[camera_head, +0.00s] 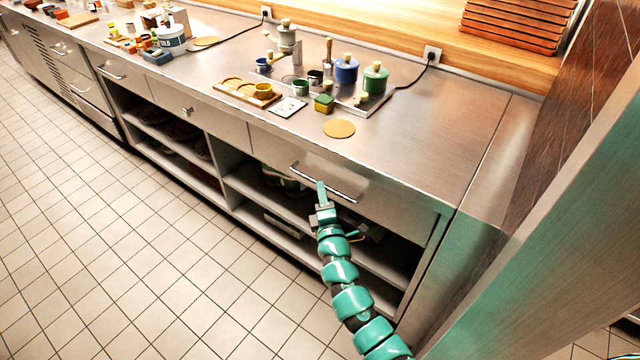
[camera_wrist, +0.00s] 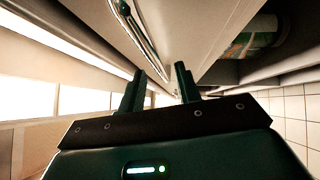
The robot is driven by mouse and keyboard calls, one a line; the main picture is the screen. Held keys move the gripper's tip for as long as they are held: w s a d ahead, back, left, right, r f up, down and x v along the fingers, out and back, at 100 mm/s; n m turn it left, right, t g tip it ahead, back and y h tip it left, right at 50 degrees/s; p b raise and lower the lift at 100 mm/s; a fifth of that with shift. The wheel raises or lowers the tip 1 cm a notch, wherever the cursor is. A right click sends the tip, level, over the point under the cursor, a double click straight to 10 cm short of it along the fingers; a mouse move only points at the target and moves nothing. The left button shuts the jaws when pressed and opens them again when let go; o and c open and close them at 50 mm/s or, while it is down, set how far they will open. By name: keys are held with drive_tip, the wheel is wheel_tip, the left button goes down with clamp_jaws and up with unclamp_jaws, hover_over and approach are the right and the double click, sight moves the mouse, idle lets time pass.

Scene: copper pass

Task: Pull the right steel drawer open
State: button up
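The right steel drawer (camera_head: 395,208) sits under the right part of the steel counter, and its front looks flush with the cabinet. Its long bar handle (camera_head: 345,195) runs across the front. My gripper (camera_head: 321,187) is at the handle, left of its middle. In the wrist view my gripper (camera_wrist: 158,85) has its two fingers spread apart, with a clear gap between them. The handle (camera_wrist: 140,35) runs from the top edge down toward this gap, along the pale drawer front (camera_wrist: 185,25). I cannot tell whether the fingers touch the handle.
Open shelves (camera_head: 275,205) lie below the drawer, with pots and pans inside. The counter (camera_head: 430,130) carries cups, canisters, a wooden tray (camera_head: 235,90) and a round cork mat (camera_head: 339,128). A brown tiled wall (camera_head: 580,80) stands at the right. The tiled floor (camera_head: 150,230) in front is clear.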

drive_tip(key=shift+x, duration=2)
clamp_jaws()
